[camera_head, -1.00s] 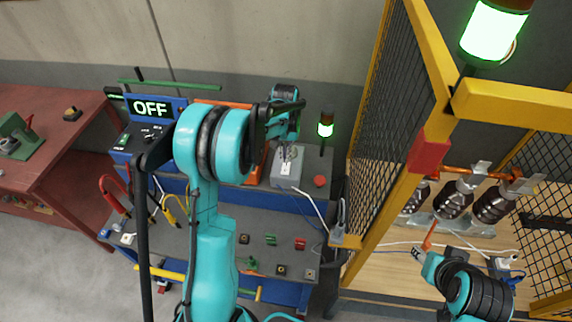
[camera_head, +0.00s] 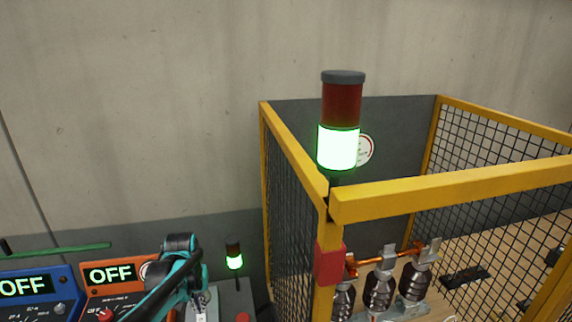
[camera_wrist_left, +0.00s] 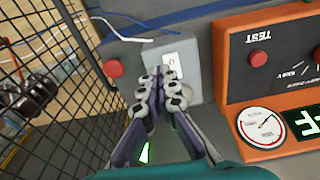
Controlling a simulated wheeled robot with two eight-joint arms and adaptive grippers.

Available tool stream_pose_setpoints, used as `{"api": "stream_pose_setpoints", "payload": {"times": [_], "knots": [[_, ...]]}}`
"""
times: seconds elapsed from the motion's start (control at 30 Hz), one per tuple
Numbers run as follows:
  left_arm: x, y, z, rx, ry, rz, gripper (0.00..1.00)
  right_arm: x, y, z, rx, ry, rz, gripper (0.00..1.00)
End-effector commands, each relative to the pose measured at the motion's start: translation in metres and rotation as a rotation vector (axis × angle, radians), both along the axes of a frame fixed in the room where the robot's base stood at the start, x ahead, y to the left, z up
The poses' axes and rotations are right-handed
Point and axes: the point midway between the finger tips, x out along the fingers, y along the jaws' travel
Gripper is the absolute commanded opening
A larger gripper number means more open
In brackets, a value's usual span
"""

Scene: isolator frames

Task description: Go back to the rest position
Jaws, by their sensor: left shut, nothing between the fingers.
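My left gripper (camera_head: 200,308) shows at the bottom of the head view, its arm coming in from the lower left. In the left wrist view its fingers (camera_wrist_left: 160,75) are together with nothing between them. In the head view the grey box (camera_head: 232,297) is partly cut off by the bottom edge. My right gripper is out of view.
An orange test unit (camera_wrist_left: 235,75) stands right of the fingers in the wrist view. A yellow-framed mesh cage (camera_head: 300,165) with a lit green stack light (camera_head: 338,147) is on the right. Insulators (camera_head: 378,290) stand inside it. A blue unit (camera_head: 65,280) reads OFF.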

Motion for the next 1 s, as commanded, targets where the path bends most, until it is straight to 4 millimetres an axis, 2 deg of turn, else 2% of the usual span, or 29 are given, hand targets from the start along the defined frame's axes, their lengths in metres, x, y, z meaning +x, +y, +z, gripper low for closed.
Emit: {"api": "stream_pose_setpoints", "payload": {"times": [0.03,0.17,0.37,0.57,0.7,0.83,1.0], "knots": [[-0.013,-0.008,-0.007,0.004,-0.027,-0.013,0.0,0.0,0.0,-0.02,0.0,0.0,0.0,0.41],[-0.042,-0.023,-0.005,0.016,-0.101,-0.043,0.0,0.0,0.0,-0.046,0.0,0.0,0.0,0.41],[-0.089,-0.044,-0.016,0.031,-0.217,-0.091,0.0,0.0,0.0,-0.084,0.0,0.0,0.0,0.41],[-0.138,-0.061,-0.045,0.043,-0.332,-0.137,0.0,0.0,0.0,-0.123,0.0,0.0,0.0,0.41],[-0.169,-0.071,-0.073,0.051,-0.409,-0.165,0.0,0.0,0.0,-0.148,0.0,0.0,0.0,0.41],[-0.188,-0.077,-0.095,0.056,-0.466,-0.187,0.0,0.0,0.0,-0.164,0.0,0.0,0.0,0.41],[-0.2,-0.081,-0.109,0.058,-0.504,-0.201,0.0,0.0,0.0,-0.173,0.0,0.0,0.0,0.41]]}}
